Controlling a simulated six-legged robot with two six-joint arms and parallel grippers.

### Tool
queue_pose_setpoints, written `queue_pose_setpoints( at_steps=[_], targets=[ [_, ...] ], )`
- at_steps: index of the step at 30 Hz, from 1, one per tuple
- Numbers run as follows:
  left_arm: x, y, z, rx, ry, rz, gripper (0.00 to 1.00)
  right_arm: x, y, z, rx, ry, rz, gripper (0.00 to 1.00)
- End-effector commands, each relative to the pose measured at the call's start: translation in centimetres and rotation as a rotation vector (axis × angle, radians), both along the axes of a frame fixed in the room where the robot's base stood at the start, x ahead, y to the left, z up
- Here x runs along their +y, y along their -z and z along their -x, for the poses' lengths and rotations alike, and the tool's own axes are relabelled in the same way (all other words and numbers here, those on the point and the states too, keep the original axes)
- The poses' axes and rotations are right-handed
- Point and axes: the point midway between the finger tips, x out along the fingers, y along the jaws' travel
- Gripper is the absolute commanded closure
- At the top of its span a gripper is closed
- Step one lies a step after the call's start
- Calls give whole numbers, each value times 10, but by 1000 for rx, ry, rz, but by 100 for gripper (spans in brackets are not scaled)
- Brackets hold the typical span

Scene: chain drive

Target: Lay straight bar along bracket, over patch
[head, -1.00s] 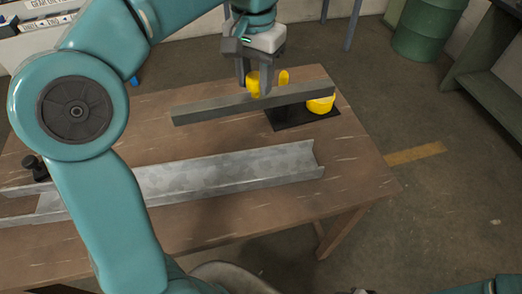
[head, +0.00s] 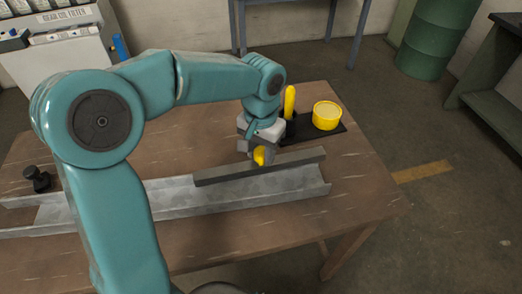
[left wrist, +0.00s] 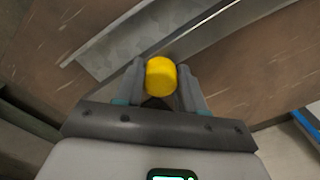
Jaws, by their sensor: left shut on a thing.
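The straight bar (head: 226,177) is a dark grey strip. In the head view it lies lengthwise along the far side of the bracket (head: 250,198), towards its right end. I cannot tell if it touches the bracket. The bracket is a pale grey metal channel lying on the table. My left gripper (head: 257,154) is above the bar, shut on a yellow knob that appears to belong to it. In the left wrist view the yellow knob (left wrist: 161,77) sits between both fingers. No patch shows on the bracket. My right gripper is not in view.
A black mat (head: 300,129) at the back of the wooden table holds a yellow cup (head: 326,115) and an upright yellow cylinder (head: 290,101). A black knob (head: 38,179) stands at the left. The table's front right area is clear.

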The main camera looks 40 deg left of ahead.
Motion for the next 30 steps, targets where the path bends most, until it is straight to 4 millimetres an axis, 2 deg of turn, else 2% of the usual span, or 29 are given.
queue_pose_setpoints(
  at_steps=[25,26,27,28,30],
  targets=[
    [0,13,0,-3,0,0,100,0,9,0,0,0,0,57],
    [0,14,0,0,0,-1,58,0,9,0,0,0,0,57],
    [0,14,0,0,0,-1,45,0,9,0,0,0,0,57],
    [0,14,0,0,0,-1,36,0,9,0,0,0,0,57],
    [0,14,0,0,0,-1,36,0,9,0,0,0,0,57]
  ],
)
